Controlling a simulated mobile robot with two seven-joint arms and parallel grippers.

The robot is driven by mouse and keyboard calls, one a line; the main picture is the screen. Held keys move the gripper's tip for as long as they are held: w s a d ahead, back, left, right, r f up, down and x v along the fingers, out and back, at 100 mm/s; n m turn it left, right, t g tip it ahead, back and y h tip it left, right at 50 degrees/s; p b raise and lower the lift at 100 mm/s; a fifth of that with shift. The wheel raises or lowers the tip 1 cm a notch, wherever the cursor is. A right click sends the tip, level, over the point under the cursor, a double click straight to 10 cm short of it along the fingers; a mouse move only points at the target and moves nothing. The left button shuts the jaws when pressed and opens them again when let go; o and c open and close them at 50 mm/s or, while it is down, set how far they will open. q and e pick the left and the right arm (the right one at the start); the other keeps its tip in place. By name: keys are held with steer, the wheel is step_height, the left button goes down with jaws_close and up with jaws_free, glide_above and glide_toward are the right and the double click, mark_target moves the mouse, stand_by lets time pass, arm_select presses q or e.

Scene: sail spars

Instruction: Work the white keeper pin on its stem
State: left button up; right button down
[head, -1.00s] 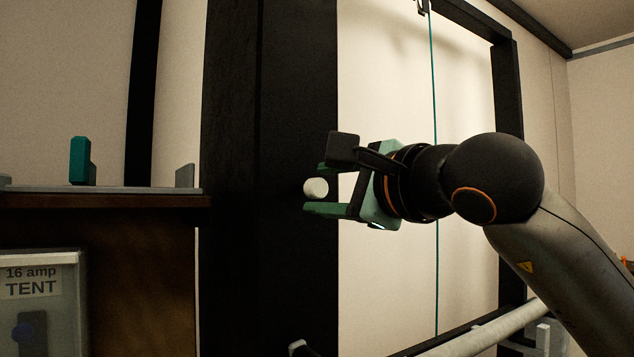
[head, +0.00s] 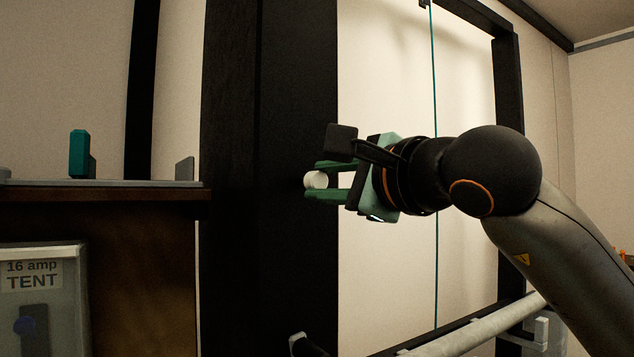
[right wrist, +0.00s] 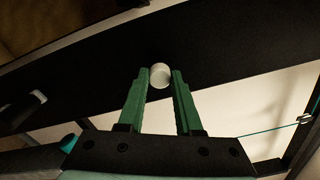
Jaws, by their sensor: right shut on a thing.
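The white keeper pin (head: 317,180) is a short round white knob on the side of the black upright post (head: 285,120). My right gripper (head: 322,180) comes in from the right with its green fingers shut on the pin, one above and one below it. In the right wrist view the pin (right wrist: 160,75) sits between the two fingertips (right wrist: 160,77), against the dark post. The stem is hidden behind the pin. My left gripper is not in view.
A shelf (head: 130,184) at left carries a teal block (head: 80,154). Below it is a box labelled "16 amp TENT" (head: 62,290). A thin teal cord (head: 435,80) hangs behind my right arm. A pale spar (head: 480,328) lies low at right.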

steer(key=shift+w+a+p, duration=0.35)
steer(key=shift+w, duration=0.2)
steer(key=c, duration=0.5)
jaws_free()
